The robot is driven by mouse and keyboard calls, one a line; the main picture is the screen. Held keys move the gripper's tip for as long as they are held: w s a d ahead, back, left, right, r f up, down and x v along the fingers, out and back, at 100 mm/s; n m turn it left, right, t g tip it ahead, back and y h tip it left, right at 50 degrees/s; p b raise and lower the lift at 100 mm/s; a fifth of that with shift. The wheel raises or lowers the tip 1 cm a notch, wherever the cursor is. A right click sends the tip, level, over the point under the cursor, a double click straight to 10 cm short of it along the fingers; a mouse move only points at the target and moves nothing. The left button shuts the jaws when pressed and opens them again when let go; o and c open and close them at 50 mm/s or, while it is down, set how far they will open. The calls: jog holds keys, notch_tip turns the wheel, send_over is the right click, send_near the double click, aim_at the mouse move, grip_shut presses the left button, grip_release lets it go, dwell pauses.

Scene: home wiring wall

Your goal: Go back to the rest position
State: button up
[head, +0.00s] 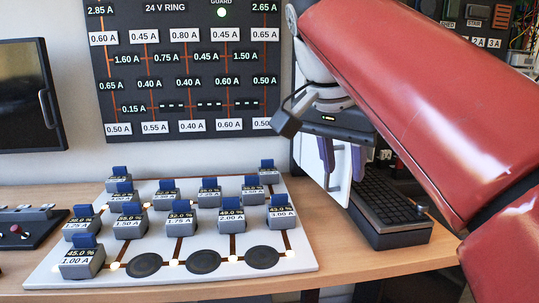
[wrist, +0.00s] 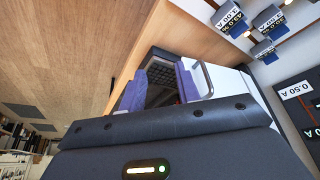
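My gripper (head: 342,172) hangs at the right of the bench, in front of a white door panel (head: 334,188), with its two purple fingers pointing down. In the wrist view the fingers (wrist: 160,73) stand apart, with a dark gridded box showing through the gap and nothing visibly held. A grey bar handle (wrist: 206,80) on the white panel is just right of the right finger; I cannot tell whether they touch. My red arm comes in from the right and hides part of the wall.
A white board (head: 210,281) with several grey blocks, blue tabs and black discs lies on the wooden bench (head: 400,257). The dark gridded box (head: 385,205) stands right of it. A black panel (head: 185,80) with current labels hangs behind. A dark-screened door (head: 28,95) is at left.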

jog(key=s+d+f+n+y, duration=0.1)
jog(key=s+f, duration=0.3)
jog(key=f, duration=0.5)
jog(key=s+d+f+n+t+y, duration=0.1)
jog(key=s+d+f+n, duration=0.1)
jog(key=f, duration=0.7)
jog(key=s+d+f+n+t, duration=0.1)
jog(key=s+f+n, duration=0.4)
jog(key=f, duration=0.4)
jog(key=shift+s+d+f+y, duration=0.3)
jog(key=shift+d+f+y, duration=0.05)
jog(key=shift+y, duration=0.05)
